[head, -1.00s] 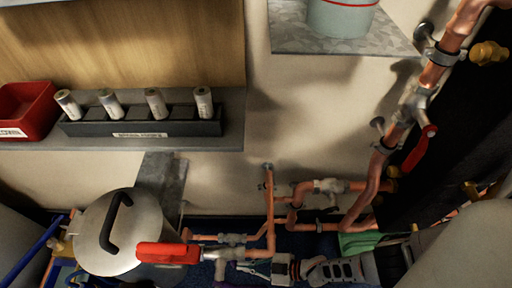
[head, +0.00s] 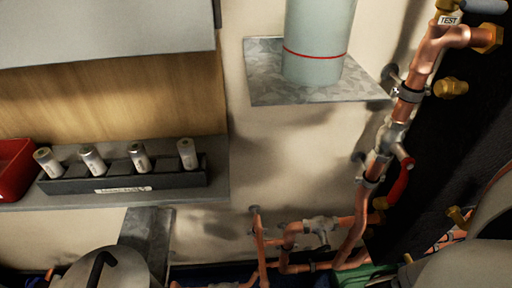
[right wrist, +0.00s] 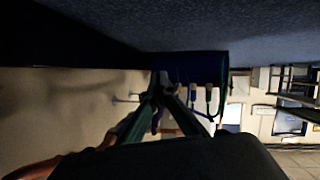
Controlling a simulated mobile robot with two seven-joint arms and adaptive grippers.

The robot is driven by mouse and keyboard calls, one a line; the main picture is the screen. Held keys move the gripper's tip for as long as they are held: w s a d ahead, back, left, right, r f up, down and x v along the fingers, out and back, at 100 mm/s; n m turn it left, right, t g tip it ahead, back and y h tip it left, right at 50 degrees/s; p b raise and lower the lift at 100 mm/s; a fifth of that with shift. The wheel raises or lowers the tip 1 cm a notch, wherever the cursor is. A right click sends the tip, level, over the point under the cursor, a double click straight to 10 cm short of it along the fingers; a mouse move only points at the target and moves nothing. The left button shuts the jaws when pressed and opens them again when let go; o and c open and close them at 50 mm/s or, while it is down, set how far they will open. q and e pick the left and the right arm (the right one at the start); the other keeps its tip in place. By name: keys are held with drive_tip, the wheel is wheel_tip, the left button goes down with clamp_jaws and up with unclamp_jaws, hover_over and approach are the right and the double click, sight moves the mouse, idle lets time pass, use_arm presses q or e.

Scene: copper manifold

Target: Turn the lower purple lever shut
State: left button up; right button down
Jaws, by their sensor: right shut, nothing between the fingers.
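No purple lever can be made out in the head view now. In the right wrist view a small dark purple shape (right wrist: 156,120) shows beside my right gripper's fingers; I cannot tell whether it is the lever or whether they touch. My right gripper (right wrist: 163,88) is shut and empty there, its fingertips in front of a dark blue block-like surface. The copper pipework (head: 262,245) runs along the bottom of the head view, its lower part cut off. My left gripper is not in view.
A red lever (head: 401,180) hangs on the right-hand copper pipe. A galvanized shelf (head: 270,88) carries a grey-green cylinder (head: 318,40). Several small canisters stand in a black rack (head: 120,182) at left, beside a red bin (head: 12,168). A lidded pot (head: 85,268) shows below.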

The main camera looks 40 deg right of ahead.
drive_tip(key=shift+a+r, duration=0.2)
drive_tip(key=v, duration=1.2)
drive_tip(key=shift+d+f, duration=0.2)
drive_tip(key=shift+d, duration=0.05)
